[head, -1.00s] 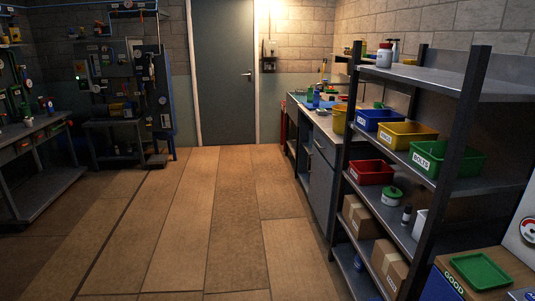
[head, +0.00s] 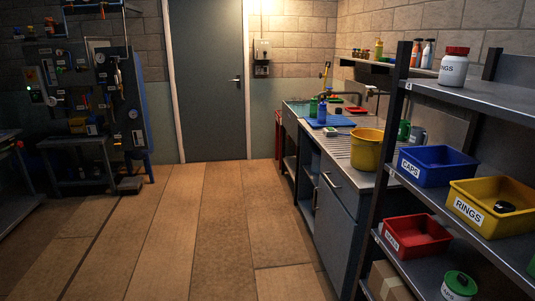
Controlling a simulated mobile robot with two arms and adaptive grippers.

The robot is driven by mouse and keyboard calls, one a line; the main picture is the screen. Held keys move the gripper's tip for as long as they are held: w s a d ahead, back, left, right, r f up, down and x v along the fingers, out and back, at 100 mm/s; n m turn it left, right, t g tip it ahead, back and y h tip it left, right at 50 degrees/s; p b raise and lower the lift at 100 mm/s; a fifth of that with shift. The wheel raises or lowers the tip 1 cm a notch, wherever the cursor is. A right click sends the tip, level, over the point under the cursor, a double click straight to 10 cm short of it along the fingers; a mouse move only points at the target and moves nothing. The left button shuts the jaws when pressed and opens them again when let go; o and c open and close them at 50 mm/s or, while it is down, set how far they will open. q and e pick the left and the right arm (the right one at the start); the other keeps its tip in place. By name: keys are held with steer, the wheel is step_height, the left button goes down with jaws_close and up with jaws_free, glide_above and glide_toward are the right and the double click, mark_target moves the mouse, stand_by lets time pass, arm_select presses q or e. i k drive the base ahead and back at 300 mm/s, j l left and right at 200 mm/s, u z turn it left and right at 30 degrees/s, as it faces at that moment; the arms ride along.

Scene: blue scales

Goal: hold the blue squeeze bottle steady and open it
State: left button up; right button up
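Neither of my grippers shows in the head view.
The metal counter (head: 343,181) runs along the right wall, with a yellow bucket (head: 366,150) at its near end. A shelf rack (head: 470,97) with a blue bin (head: 437,175), yellow bin (head: 480,222) and red bin (head: 409,247) stands nearer. The floor (head: 221,215) ahead is clear.

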mark_target(322, 111)
steer(key=i, duration=1.85)
steer(key=i+z, duration=0.1)
steer(key=i, duration=0.5)
steer(key=i+j, duration=0.1)
steer(key=i, duration=0.5)
steer(key=i+j+z, duration=0.15)
steer(key=i, duration=0.45)
